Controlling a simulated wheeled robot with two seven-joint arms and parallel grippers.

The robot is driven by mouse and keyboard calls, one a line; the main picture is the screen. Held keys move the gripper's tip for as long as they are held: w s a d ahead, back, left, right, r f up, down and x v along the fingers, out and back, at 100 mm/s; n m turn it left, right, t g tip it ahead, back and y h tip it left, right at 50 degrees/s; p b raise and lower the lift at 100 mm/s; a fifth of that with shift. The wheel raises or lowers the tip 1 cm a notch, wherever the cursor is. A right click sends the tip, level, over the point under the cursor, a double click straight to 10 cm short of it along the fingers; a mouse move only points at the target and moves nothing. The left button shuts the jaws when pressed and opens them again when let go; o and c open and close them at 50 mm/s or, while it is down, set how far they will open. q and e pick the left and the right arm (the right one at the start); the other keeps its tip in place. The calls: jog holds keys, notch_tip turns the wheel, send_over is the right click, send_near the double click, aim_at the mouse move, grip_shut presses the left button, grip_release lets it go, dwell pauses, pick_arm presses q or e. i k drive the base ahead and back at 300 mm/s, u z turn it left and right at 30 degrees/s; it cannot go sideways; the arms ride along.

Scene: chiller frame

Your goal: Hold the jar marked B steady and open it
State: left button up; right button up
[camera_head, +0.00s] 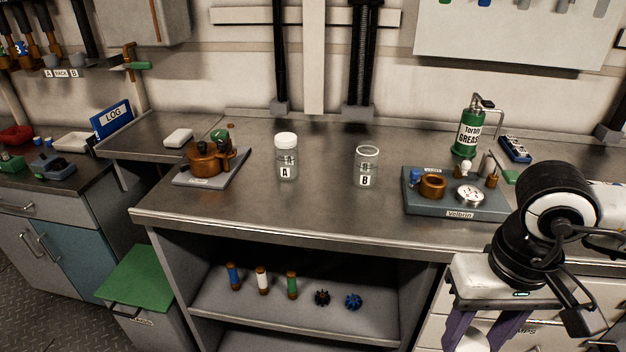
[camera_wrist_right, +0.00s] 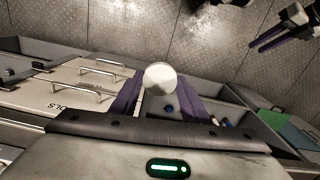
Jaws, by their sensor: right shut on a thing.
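The jar marked B (camera_head: 366,168) stands upright on the steel bench, clear glass with an open rim and no lid on it. My right gripper (camera_wrist_right: 160,85) is off to the right of the jar, in front of the bench and pointing down. Its purple fingers are shut on a round white lid (camera_wrist_right: 160,78); the lid also shows at the bottom edge of the head view (camera_head: 467,341). The purple fingers of my left gripper (camera_wrist_right: 265,42) show at the upper right of the wrist view, too small to judge; it is outside the head view. Nothing touches jar B.
Jar A (camera_head: 286,160), with a white lid on, stands left of jar B. A grey tray (camera_head: 420,207) with small parts lies to the right, a copper-coloured fixture (camera_head: 205,160) to the left. A green grease can (camera_head: 467,128) stands behind the tray. The bench front is clear.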

aim_at(366, 158)
jog(key=u, duration=0.4)
jog(key=i, duration=1.1)
jog(key=z, duration=0.05)
